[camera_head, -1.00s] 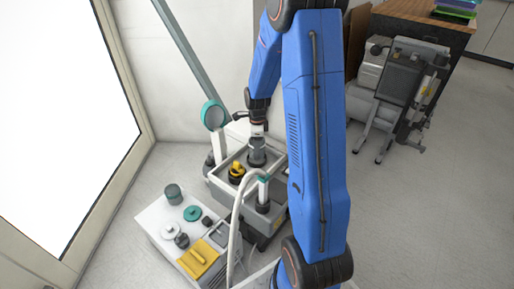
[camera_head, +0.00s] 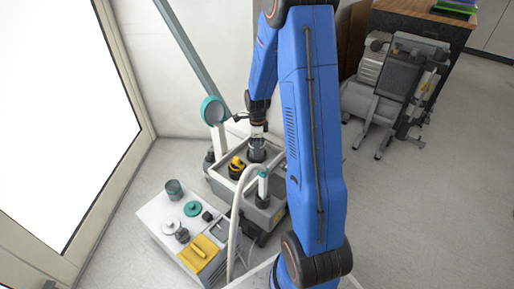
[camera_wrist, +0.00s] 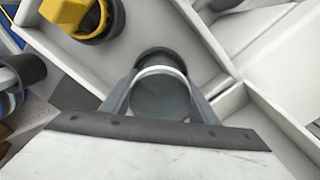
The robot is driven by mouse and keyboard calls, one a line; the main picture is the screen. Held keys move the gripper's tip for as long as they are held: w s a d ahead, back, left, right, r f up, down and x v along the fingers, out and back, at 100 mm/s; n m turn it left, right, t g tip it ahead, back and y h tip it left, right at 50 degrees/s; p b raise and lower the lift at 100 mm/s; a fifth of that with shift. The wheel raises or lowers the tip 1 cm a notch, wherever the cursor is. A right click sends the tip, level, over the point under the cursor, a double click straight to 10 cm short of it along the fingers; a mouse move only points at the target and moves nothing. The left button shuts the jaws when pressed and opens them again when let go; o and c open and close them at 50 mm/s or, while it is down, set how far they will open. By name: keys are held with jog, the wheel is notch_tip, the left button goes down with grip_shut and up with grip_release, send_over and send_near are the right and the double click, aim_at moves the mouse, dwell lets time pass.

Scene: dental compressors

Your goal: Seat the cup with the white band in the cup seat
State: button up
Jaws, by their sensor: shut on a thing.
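The cup with the white band (camera_wrist: 160,98) is between my gripper's fingers (camera_wrist: 160,105) in the wrist view. Its pale rim band and dark grey inside face the camera. My gripper is shut on it. A dark round ring (camera_wrist: 158,55), which looks like the cup seat, lies just beyond the cup's far edge and is partly hidden by it. I cannot tell whether the cup is inside the ring or above it. In the head view my gripper (camera_head: 257,135) points down over the grey unit's top tray, with the dark cup (camera_head: 256,152) below it.
A yellow-topped fitting (camera_head: 236,165) in a dark ring stands left of the cup. A pale hose (camera_head: 236,205) and a teal-capped post (camera_head: 263,185) stand in front. A white side table (camera_head: 160,222) holds several small parts. Raised tray walls (camera_wrist: 235,98) border the cup on the right.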

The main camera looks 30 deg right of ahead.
jog(key=shift+s+f, duration=0.2)
jog(key=shift+f, duration=0.3)
jog(key=o, duration=1.1)
jog(key=shift+o, duration=0.2)
notch_tip(320, 180, up, 18)
jog(key=shift+w+d+r, duration=0.15)
jog(key=shift+w+r, duration=0.1)
